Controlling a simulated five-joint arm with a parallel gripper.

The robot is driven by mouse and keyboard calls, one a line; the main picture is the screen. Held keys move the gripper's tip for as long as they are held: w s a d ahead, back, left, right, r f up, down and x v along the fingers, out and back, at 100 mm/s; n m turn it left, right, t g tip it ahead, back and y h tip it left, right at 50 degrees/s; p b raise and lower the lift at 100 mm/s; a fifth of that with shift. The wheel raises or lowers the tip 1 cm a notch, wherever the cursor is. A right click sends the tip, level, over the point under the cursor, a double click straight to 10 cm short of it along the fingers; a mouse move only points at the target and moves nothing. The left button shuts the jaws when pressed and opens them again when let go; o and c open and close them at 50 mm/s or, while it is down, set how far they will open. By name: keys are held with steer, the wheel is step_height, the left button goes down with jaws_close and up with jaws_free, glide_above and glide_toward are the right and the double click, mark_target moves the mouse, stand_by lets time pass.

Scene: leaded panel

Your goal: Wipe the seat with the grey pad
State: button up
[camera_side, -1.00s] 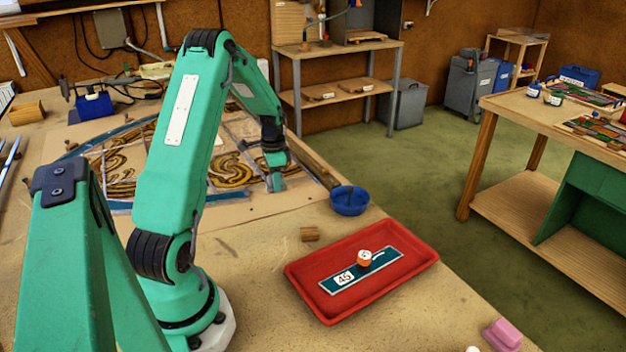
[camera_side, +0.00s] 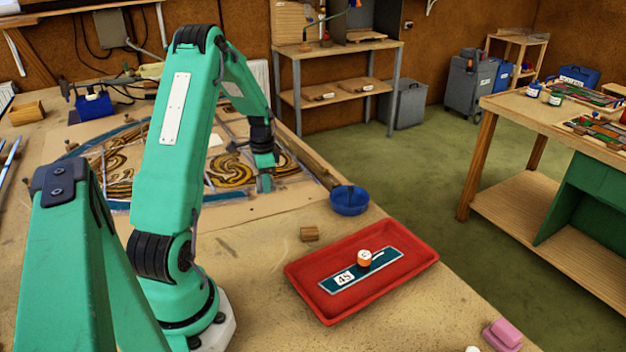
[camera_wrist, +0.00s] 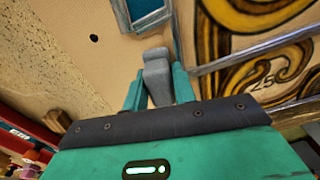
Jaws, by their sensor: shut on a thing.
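My gripper (camera_side: 265,182) is over the right part of the leaded panel (camera_side: 112,185). In the wrist view, my gripper (camera_wrist: 158,90) is shut on the grey pad (camera_wrist: 157,72), which stands out between the two green fingers. A lead-edged cell with blue inside (camera_wrist: 146,10) lies just past the pad's tip. I cannot tell whether this cell is the seat, or whether the pad touches the surface. Amber-and-brown swirled glass (camera_wrist: 265,75) lies to the right of the pad. In the side view the pad is small and hard to make out.
A red tray (camera_side: 330,312) holds a dark teal strip (camera_side: 388,257) with an orange-and-white knob (camera_side: 364,258). A blue bowl (camera_side: 349,203) and a small wooden block (camera_side: 309,233) stand between tray and panel. A pink block (camera_side: 503,334) lies at the bench's front edge.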

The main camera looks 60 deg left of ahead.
mark_target(298, 186)
steer(key=shift+w, duration=0.15)
steer(key=shift+w+d+f, duration=0.1)
steer(key=shift+w+d, duration=0.05)
steer(key=shift+w, duration=0.6)
steer(key=shift+w+d, duration=0.15)
steer(key=shift+w, duration=0.6)
steer(key=shift+w, duration=0.1)
steer(key=shift+w+d, duration=0.2)
steer(key=shift+w, duration=0.6)
steer(key=shift+w+d, duration=0.15)
steer(key=shift+w, duration=0.6)
steer(key=shift+w, duration=0.1)
steer(key=shift+w+d, duration=0.2)
steer(key=shift+w, duration=0.55)
steer(key=shift+w+d, duration=0.15)
steer(key=shift+w, duration=0.6)
steer(key=shift+s, duration=0.1)
steer(key=shift+s+a, duration=0.2)
steer(key=shift+s, duration=0.6)
steer(key=shift+s+a, duration=0.15)
steer(key=shift+s, duration=0.65)
